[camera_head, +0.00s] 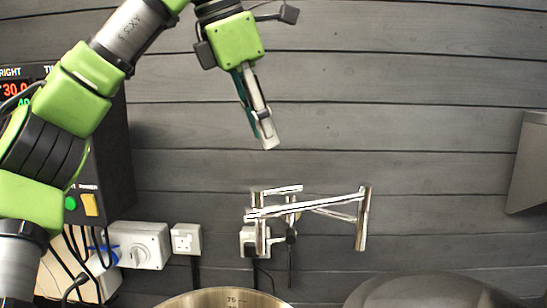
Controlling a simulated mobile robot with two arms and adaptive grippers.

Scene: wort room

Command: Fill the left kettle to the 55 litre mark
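The left kettle (232,297) shows at the bottom edge as an open steel rim with a 75 mark and part of a lower mark inside. Its water level and the 55 mark are out of view. A chrome folding wall tap (310,208) is above and to the right of it, with its down-pointing spout (362,235) to the right, between the two kettles. No water stream is visible. My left gripper (267,142) points down above the tap, apart from it. Its fingers overlap nearly edge-on, so their opening is unclear; nothing shows in them. My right gripper is out of view.
A domed metal lid (428,292) is at the bottom right. A dark control box (110,160) with red digits, a green button (71,203) and a yellow switch (90,205) is at the left, partly behind my arm. Sockets (187,238) and cables line the wall. A grey fixture (530,165) is at the right.

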